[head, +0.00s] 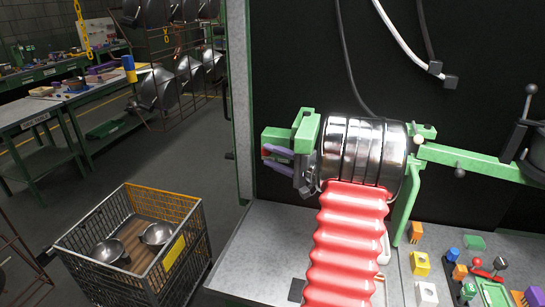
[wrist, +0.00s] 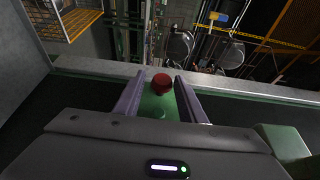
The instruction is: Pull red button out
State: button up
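The red button (wrist: 161,83) is a small round knob at the far end of a green piece (wrist: 156,106) in the wrist view. My gripper (wrist: 160,80) has its two purple fingers apart, one on each side of the button and the green piece. A narrow gap shows beside the button, and I cannot tell whether either finger touches it. In the head view my gripper (head: 271,159) points left, with a small bit of red near its fingertips. Most of the button is hidden there.
A grey bench (head: 262,255) below my arm carries several coloured blocks at the right. A wire cart (head: 130,245) with metal bowls stands on the floor at the lower left. Tables and a rack of pots (head: 175,80) stand farther back. Open floor lies between them.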

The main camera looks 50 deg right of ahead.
jog(key=shift+o, duration=0.9)
jog(key=shift+r, duration=0.1)
jog(key=shift+s+d, duration=0.1)
jog(key=shift+s, duration=0.2)
jog(key=s+d, duration=0.1)
jog(key=s, duration=1.2)
